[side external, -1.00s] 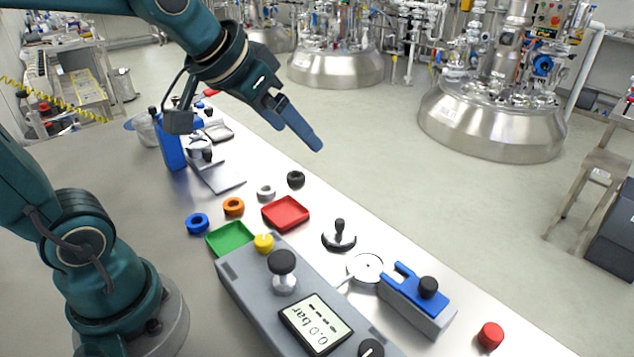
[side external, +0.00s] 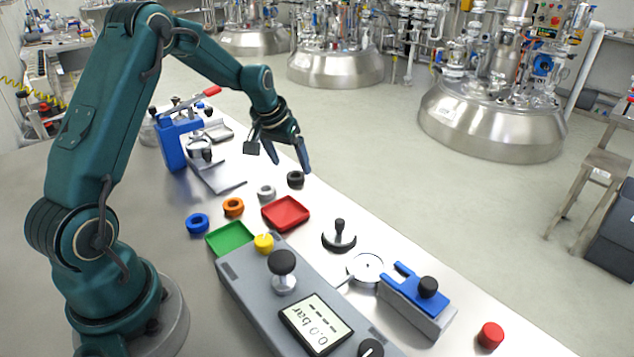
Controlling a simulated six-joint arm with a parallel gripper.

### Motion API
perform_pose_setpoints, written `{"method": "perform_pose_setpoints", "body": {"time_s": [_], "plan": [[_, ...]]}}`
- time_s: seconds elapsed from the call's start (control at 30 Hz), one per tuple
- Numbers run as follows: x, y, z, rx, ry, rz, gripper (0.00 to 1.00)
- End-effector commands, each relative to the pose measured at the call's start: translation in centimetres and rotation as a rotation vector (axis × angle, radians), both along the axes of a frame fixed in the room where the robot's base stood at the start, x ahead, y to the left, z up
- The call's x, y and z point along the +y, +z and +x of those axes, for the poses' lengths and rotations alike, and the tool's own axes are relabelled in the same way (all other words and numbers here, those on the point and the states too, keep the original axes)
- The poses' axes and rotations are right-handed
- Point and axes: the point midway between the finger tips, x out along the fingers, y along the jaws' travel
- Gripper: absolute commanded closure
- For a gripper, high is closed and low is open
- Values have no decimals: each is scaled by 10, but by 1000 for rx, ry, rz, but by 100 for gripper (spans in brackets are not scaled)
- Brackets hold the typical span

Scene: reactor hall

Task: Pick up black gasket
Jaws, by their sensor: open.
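The black gasket (side external: 295,179) is a small dark ring lying on the bench near its far edge, behind the red tray. My gripper (side external: 291,166) is open and empty. Its two blue fingers point down, close above and around the spot where the gasket lies. One fingertip shows to the left of the gasket and the other to its upper right. I cannot tell the exact height of the fingertips over it.
A white ring (side external: 266,193) lies just left of the gasket, with an orange ring (side external: 233,207) and a blue ring (side external: 197,223) beyond. A red tray (side external: 286,213) and green tray (side external: 230,238) sit nearer. A blue press (side external: 172,146) stands at the left. A black-knobbed weight (side external: 339,237) stands at right.

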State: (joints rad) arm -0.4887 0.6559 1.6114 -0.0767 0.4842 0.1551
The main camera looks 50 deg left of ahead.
Motion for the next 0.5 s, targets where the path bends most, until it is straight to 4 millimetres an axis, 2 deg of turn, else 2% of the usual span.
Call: {"method": "perform_pose_setpoints", "body": {"time_s": [0.23,0.5], "plan": [[3,-27,10,2,-1,0,14],[5,-35,14,-1,-2,1,14]]}}
